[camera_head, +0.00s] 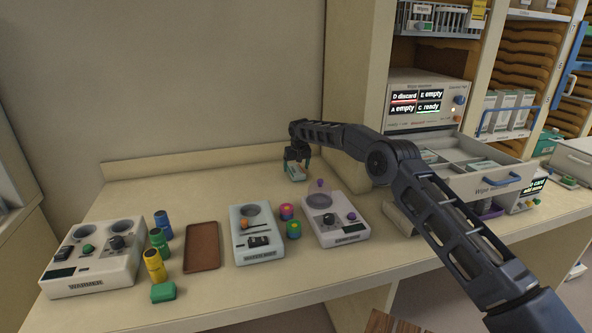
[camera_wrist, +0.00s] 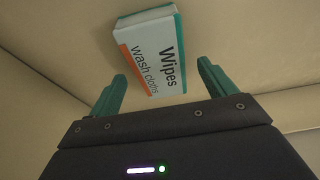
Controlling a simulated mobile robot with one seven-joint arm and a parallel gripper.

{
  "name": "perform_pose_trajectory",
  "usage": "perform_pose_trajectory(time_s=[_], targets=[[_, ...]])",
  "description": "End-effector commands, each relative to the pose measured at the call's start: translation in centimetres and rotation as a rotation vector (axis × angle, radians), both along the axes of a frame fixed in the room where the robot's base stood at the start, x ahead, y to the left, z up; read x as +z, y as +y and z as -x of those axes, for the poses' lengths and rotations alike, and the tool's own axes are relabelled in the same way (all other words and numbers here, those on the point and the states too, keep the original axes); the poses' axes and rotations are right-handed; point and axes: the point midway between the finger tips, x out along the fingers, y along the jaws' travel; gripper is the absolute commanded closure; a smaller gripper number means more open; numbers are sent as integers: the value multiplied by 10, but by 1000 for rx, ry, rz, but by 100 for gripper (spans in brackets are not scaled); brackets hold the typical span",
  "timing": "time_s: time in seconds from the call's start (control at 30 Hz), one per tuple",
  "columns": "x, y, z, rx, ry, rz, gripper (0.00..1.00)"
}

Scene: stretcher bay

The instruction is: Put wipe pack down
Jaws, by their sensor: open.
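The wipe pack (camera_wrist: 152,52), white with teal and orange edges and the words "Wipes" and "wash cloths", lies on the cream counter beyond my fingertips in the wrist view. In the head view the wipe pack (camera_head: 295,173) sits at the back of the counter, just under my gripper (camera_head: 297,157). In the wrist view my gripper (camera_wrist: 160,88) is open, its two teal fingers apart with nothing clamped between them. The exact gap between the fingertips and the pack is hard to judge.
A device with a round knob (camera_head: 335,217) stands in front of the pack. A brown tray (camera_head: 202,247), coloured canisters and a warmer (camera_head: 93,258) are to the left. An open drawer (camera_head: 490,184) juts out on the right. The back-left counter is clear.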

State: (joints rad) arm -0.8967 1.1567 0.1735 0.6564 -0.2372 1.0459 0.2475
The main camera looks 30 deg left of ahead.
Motion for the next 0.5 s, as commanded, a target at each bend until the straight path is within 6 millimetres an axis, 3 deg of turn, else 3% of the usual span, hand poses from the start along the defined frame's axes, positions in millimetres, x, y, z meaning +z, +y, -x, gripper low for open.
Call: perform_pose_trajectory(time_s=[0.3,0.5], targets=[[58,-12,12,0,-2,-2,17],[85,-19,18,0,-1,0,17]])
